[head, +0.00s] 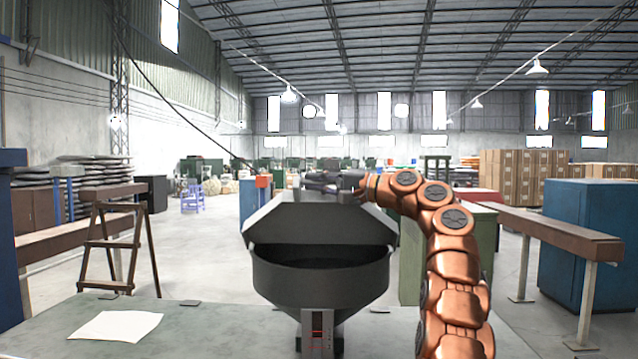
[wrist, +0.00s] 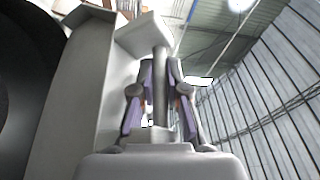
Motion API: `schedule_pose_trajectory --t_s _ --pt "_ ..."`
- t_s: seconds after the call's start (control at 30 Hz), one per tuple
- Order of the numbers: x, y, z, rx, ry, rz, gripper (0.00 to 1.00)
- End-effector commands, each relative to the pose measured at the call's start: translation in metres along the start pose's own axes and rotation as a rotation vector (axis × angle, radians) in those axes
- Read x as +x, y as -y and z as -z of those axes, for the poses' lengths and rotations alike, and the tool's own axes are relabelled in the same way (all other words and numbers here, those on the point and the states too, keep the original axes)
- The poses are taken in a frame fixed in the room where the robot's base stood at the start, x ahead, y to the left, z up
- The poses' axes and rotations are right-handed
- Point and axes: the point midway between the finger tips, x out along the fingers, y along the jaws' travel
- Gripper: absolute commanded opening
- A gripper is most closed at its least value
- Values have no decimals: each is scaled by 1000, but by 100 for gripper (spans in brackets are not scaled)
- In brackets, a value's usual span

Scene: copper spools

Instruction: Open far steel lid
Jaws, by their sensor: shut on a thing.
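A dark steel lid (head: 318,218) stands raised at a tilt above a round dark bin (head: 318,288) on the table ahead, and the bin's open mouth shows below it. My gripper (head: 328,182) is at the lid's top edge, reached by my copper arm from the right. In the wrist view my gripper (wrist: 160,100) is shut on a grey handle bar (wrist: 160,85) between its purple-sided fingers. The lid's grey panel (wrist: 85,90) runs along the left there. The exact finger contact is hidden in the head view.
The grey-green table (head: 220,335) holds a white paper sheet (head: 116,326) at left. A brown wooden trestle (head: 110,245) stands beyond it. A blue cabinet (head: 590,240) and brown beam (head: 550,232) are at right. Open floor lies behind the table on the left.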

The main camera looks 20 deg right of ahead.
Motion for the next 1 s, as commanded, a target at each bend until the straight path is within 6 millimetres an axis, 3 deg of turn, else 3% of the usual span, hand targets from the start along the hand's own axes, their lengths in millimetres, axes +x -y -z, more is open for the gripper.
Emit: schedule_pose_trajectory --t_s 0.2,0.23,0.47,1.0 --pt "0 1 -1 -1 1 1 0" --pt "0 1 -1 -1 1 1 15" --pt "0 0 0 -1 1 0 39" --pt "-7 2 0 -2 -1 1 39"
